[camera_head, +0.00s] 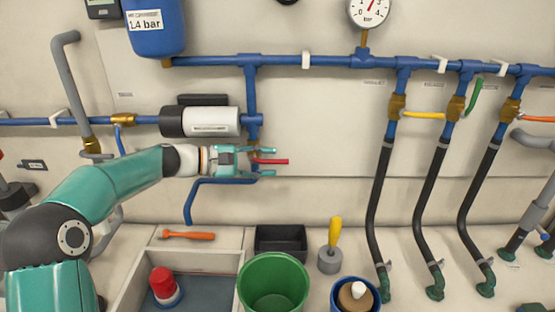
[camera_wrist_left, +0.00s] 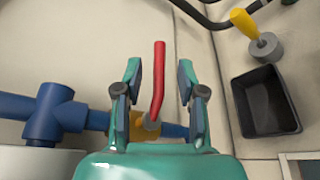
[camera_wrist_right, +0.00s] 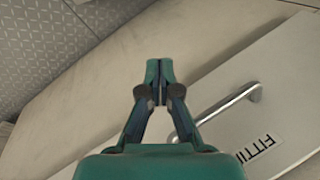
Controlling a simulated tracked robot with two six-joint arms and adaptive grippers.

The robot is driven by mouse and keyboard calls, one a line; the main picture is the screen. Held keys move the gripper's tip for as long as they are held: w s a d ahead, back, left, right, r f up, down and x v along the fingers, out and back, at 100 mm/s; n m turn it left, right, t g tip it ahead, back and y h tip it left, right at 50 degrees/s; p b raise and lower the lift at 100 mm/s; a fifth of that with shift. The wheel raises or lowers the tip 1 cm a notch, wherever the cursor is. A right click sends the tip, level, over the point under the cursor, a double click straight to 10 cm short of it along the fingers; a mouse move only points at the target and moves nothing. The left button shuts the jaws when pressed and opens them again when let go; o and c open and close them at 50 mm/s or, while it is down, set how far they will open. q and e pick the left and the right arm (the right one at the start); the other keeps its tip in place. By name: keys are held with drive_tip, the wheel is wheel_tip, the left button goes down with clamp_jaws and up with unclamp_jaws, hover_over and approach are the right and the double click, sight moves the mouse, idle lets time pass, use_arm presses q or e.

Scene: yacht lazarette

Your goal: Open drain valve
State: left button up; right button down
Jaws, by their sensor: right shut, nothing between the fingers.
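The drain valve's red lever (camera_head: 272,161) points right in the head view, about square to the blue pipe with a brass body behind it. In the left wrist view the lever (camera_wrist_left: 158,80) sticks up from the brass valve body (camera_wrist_left: 172,131). My left gripper (camera_head: 266,162) is open, with one finger on each side of the lever. In the left wrist view (camera_wrist_left: 160,82) gaps show between the lever and both fingers. My right gripper (camera_wrist_right: 160,72) is shut and empty, outside the head view. The gripper partly hides the valve body in the head view.
A white-and-black pump (camera_head: 212,122) sits just above my left gripper. Below stand a black bin (camera_head: 281,240), a green bucket (camera_head: 273,262) and a yellow-handled tool (camera_head: 335,232). Yellow (camera_head: 424,115), green and orange levers are at right. A panel with a handle (camera_wrist_right: 240,97) lies near my right gripper.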

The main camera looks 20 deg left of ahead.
sight(270, 162)
use_arm(q)
drive_tip(key=shift+x, duration=1.55)
clamp_jaws()
drive_tip(key=shift+d, duration=0.1)
